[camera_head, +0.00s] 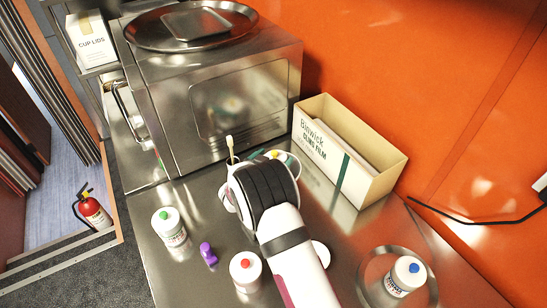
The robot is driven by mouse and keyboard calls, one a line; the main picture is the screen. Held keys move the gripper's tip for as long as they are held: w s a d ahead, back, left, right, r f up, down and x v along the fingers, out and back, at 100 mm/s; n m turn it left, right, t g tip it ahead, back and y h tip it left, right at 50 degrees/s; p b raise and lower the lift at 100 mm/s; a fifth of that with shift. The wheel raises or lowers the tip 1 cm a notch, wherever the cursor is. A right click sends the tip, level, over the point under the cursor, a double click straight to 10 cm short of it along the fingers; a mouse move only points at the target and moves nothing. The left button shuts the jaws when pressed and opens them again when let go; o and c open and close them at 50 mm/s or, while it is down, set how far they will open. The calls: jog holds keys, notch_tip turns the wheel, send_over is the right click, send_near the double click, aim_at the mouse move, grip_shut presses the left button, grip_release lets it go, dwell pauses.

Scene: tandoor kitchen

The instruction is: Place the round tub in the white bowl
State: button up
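My arm comes in from the bottom, and its dark-banded wrist covers the middle of the steel counter. Only a white edge of my gripper (229,198) shows at the wrist's left side; its fingers and anything between them are hidden. A pale, open-topped container (293,164) stands just behind the wrist, with yellow and green bits showing in it; I cannot tell whether it is the white bowl. A white rounded thing (321,252) shows partly beside my arm's right side; it could be the bowl or the tub. I cannot clearly make out the round tub.
A green-capped bottle (171,230), purple object (208,254) and red-capped bottle (245,275) stand left of my arm. A blue-capped bottle (404,277) is at right on a round steel plate (374,270). A cling film box (335,165) and steel oven (225,100) stand behind.

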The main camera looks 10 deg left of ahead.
jog(key=shift+r, duration=0.25)
jog(key=v, duration=1.2)
jog(key=s+d+r+g+y, duration=0.4)
jog(key=d+r+g+y, duration=0.15)
jog(key=r, duration=0.35)
jog(key=s+d+m+g, duration=0.1)
jog(key=s+d+g, duration=0.1)
jog(key=s+d, duration=0.4)
jog(key=s+d+m+g+h, duration=0.1)
jog(key=s+d+g, duration=0.2)
jog(key=s, duration=0.9)
jog(key=s+d+m+g, duration=0.1)
jog(key=s+d+g, duration=0.2)
jog(key=s+d, duration=0.5)
jog(key=shift+s+d+r+m+h, duration=0.25)
jog(key=shift+s+d+m+h, duration=0.1)
jog(key=shift+s, duration=0.25)
